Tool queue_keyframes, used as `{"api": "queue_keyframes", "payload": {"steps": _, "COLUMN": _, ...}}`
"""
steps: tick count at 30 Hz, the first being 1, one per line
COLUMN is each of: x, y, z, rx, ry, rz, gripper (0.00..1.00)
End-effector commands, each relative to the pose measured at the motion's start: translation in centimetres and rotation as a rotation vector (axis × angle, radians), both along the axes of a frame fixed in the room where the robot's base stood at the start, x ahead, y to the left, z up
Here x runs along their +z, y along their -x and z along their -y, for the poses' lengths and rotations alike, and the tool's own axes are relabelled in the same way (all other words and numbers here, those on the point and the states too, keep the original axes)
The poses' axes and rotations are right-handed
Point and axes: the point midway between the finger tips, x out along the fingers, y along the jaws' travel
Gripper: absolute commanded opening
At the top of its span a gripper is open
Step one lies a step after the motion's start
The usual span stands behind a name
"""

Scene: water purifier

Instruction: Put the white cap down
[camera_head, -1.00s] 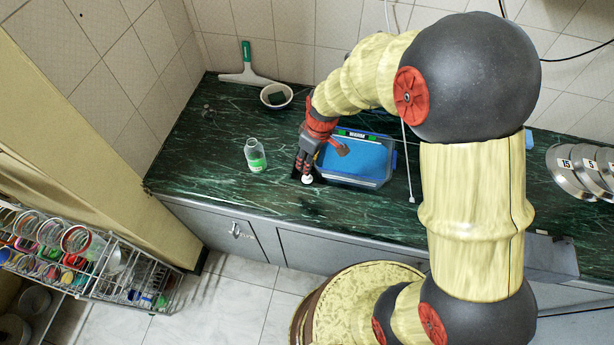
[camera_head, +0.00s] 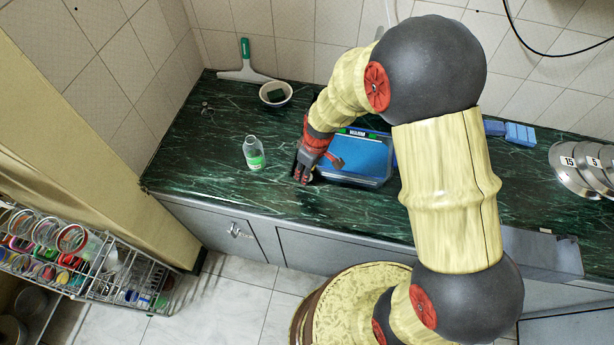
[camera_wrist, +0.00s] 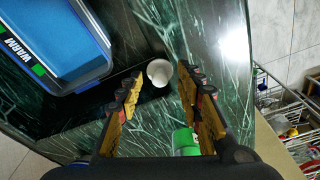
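The small white cap (camera_wrist: 160,72) shows in the wrist view just beyond my fingertips, in line with the gap between them. It appears to lie on the dark green marble counter, with visible space on both sides. My gripper (camera_wrist: 161,80) is open, and neither finger visibly touches the cap. In the head view my gripper (camera_head: 302,176) points down low over the counter near its front edge, and I cannot make out the cap there. A clear bottle with a green label (camera_head: 253,153) stands to the left of my gripper. Its green part (camera_wrist: 185,141) shows partly behind a finger in the wrist view.
A blue box marked WARM (camera_head: 358,160) sits close to the right of my gripper. A bowl (camera_head: 275,94) and a squeegee (camera_head: 245,64) are at the back. Numbered metal discs (camera_head: 583,167) are at the far right. The counter left of the bottle is mostly clear.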

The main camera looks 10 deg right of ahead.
Motion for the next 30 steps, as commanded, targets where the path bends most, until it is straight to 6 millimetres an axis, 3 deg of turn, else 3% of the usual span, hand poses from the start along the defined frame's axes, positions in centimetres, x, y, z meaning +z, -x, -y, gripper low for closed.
{"api": "queue_keyframes", "payload": {"steps": 20, "x": 0.05, "y": 0.01, "z": 0.02, "rx": -0.001, "ry": 0.000, "rz": 0.000, "gripper": 0.01}}
{"api": "queue_keyframes", "payload": {"steps": 30, "x": 0.87, "y": -0.02, "z": 0.01, "rx": 0.000, "ry": 0.000, "rz": 0.000, "gripper": 0.01}}
